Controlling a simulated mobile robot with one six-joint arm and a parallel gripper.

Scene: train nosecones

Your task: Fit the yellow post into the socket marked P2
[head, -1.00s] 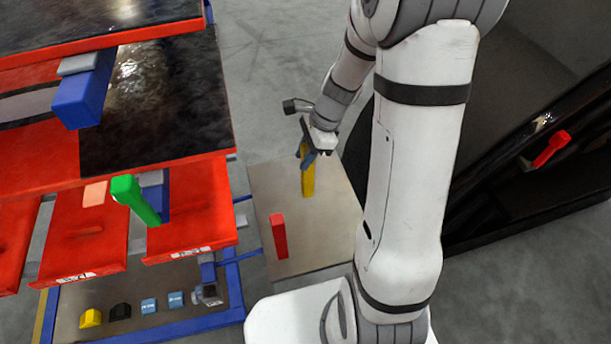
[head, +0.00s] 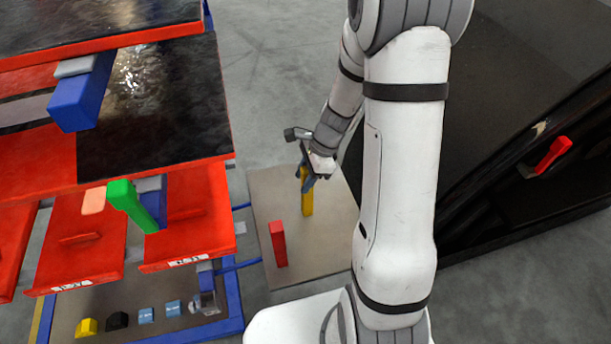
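The yellow post (head: 307,200) is upright over the grey-beige board (head: 330,235) in the middle of the head view. My gripper (head: 308,181) is at the post's upper part, with blue fingers around it, and appears shut on it. The post's lower end shows below the fingers. I cannot tell whether that end touches the board or hangs just above it. No socket marked P2 can be made out.
A red post (head: 278,243) stands on the board, left of and nearer than the yellow one. A red rack with drawers (head: 190,215) and a green handle (head: 131,203) fills the left. A dark structure with a red handle (head: 553,153) is at right.

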